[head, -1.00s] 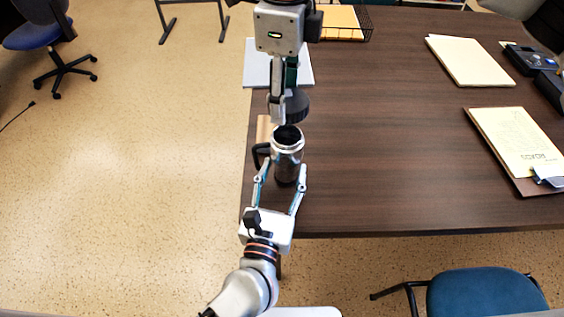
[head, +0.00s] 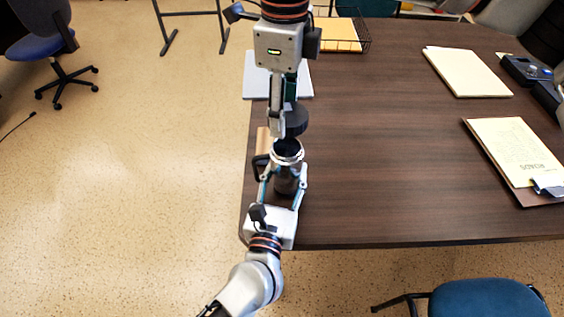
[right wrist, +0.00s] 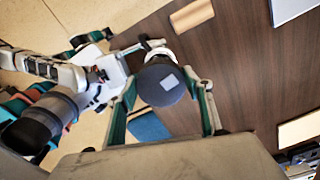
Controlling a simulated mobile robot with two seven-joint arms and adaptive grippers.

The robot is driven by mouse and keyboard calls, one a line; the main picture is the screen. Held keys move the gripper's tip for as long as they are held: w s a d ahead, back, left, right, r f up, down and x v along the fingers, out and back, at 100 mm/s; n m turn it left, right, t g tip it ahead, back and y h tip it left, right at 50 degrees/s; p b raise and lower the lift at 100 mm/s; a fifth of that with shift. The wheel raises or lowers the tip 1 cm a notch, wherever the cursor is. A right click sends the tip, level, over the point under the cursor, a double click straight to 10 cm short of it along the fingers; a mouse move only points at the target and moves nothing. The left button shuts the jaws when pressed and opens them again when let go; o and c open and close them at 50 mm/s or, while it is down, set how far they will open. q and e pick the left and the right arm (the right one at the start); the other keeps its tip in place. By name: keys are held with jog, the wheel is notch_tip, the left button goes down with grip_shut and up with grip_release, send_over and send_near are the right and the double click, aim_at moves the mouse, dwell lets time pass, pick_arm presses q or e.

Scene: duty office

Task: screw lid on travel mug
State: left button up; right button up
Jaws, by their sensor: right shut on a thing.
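The travel mug (head: 286,180) stands upright near the left edge of the desk, with a silver rim, open dark mouth and black handle. The dark round lid (head: 297,121) is in my right gripper (head: 283,128), which comes from the far side and holds it just above and beyond the mug's mouth. In the right wrist view the lid (right wrist: 160,84) sits between the fingers and hides most of the mug. My left gripper (head: 284,186) comes from the near side at table height; its spread fingers are on both sides of the mug body. Finger contact is not clear.
A tan block (head: 263,140) lies beside the mug at the desk's left edge. A grey pad (head: 256,82) and wire tray (head: 340,48) are farther back. A clipboard (head: 515,150) and folder (head: 467,72) lie right. The middle of the desk (head: 390,150) is clear.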

aim_at(277, 171)
jog(key=shift+f, duration=2.3)
jog(key=shift+f, duration=0.9)
jog(key=shift+f, duration=0.6)
